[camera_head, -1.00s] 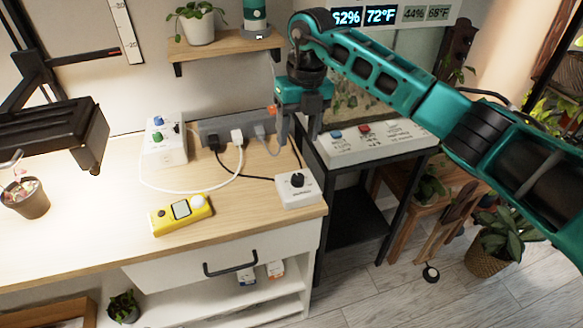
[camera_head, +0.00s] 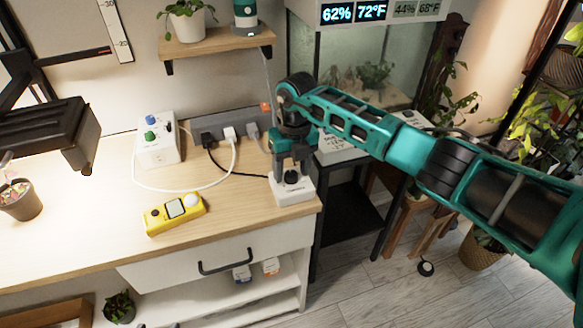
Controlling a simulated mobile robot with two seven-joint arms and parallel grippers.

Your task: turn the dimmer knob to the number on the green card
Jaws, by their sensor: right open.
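The dimmer is a white box (camera_head: 291,193) at the right front corner of the wooden bench, with a black round knob (camera_head: 292,177) on top. My right gripper (camera_head: 291,173) is open and points down over the dimmer. Its two fingers show to the left and right of the knob; I cannot tell whether they touch it. The scale marks around the knob are too small to read and partly covered. I see no green card in this view. My left gripper is not in view.
A yellow meter (camera_head: 174,213) lies left of the dimmer. A white box with coloured knobs (camera_head: 157,146) and a grey power strip (camera_head: 221,127) with cables stand behind. A shelf (camera_head: 216,47) holds a potted plant. A black fixture (camera_head: 45,135) overhangs the left side.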

